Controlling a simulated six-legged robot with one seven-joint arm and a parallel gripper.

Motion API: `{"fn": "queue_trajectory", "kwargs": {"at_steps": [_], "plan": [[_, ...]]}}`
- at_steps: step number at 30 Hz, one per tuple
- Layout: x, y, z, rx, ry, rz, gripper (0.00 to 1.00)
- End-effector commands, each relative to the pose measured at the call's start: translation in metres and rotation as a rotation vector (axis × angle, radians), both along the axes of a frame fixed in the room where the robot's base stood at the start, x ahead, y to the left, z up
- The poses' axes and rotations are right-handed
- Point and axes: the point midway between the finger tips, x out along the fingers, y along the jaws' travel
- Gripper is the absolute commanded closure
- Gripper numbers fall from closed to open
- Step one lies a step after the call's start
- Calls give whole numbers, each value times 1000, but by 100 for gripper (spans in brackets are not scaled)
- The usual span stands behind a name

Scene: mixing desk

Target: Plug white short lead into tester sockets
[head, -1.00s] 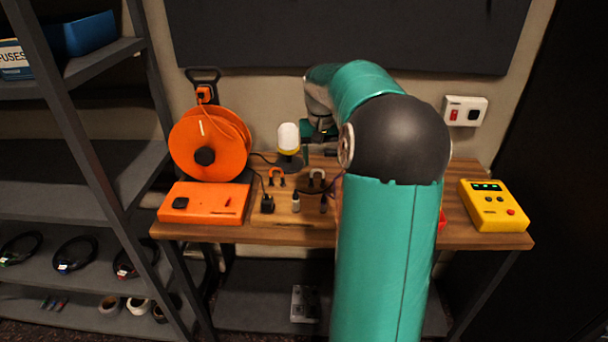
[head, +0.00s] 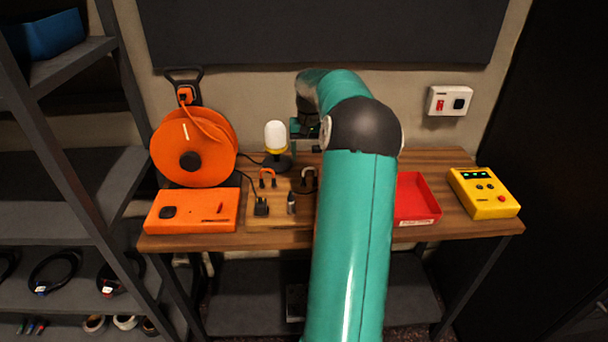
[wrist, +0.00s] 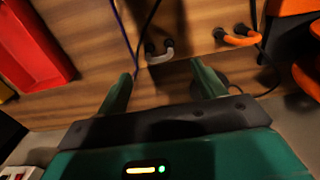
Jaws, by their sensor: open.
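The white short lead (head: 309,171) is a small pale U-shaped loop with dark plug ends on the wooden desk, partly beside my arm. In the wrist view the white lead (wrist: 160,51) lies just beyond the gap between my fingertips, nearer the left one, apart from them. My gripper (wrist: 161,72) is open and empty; its two green fingers point at the desk. In the head view my gripper (head: 306,132) is behind the lead and partly hidden by my arm. A yellow box (head: 484,193) with green lights, apparently the tester, stands at the desk's right end; its sockets are too small to make out.
An orange short lead (head: 267,175) lies left of the white one. Dark plugs and a thin cable are close by. An orange reel (head: 192,147), orange box (head: 193,210) and lamp (head: 275,140) stand left. A red tray (head: 416,200) lies between my arm and the yellow box.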

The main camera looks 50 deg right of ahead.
Motion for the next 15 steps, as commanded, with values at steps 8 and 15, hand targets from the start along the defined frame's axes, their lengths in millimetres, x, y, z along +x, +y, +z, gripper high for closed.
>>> {"fn": "queue_trajectory", "kwargs": {"at_steps": [8,15], "plan": [[-1,0,-3,0,0,1,31],[2,1,-27,2,1,3,31]]}}
